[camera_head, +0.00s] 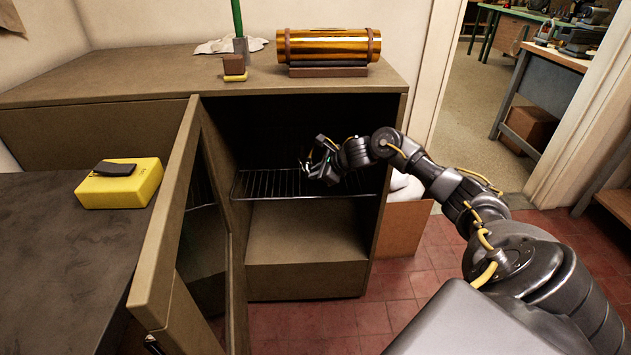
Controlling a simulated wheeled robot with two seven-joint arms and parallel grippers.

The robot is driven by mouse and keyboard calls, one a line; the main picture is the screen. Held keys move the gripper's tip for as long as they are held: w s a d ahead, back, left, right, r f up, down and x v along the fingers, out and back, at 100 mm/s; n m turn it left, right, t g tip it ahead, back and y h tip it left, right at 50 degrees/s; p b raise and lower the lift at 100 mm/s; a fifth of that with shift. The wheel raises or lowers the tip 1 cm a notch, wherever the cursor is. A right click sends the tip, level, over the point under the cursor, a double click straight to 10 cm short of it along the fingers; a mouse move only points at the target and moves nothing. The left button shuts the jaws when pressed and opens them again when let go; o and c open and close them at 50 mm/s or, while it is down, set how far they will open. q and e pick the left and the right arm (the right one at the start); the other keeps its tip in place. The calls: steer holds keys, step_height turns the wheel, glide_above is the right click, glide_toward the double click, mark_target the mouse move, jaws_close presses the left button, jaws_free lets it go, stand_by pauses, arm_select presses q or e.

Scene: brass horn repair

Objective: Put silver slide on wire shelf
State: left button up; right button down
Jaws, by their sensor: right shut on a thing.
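The wire shelf (262,184) is a dark metal rack fixed across the inside of the open brown cabinet. My right arm reaches in from the right, through the cabinet's open front. My right gripper (308,163) is inside, just above the middle of the wire shelf. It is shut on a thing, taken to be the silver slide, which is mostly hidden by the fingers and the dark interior. I cannot tell whether the slide touches the wires. My left gripper is not in view.
The cabinet door (172,220) stands open on the left. Below the wire shelf is an empty compartment floor (305,230). A brass cylinder (330,46) lies on the cabinet top. A yellow case (120,184) sits on the dark bench at left. The wire shelf's left part is bare.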

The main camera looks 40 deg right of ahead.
steer(key=f, duration=0.3)
steer(key=shift+w+a+f, duration=0.1)
steer(key=shift+w+f, duration=0.15)
steer(key=shift+f, duration=0.1)
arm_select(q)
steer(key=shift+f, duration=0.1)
arm_select(e)
steer(key=c, duration=1.7)
jaws_free()
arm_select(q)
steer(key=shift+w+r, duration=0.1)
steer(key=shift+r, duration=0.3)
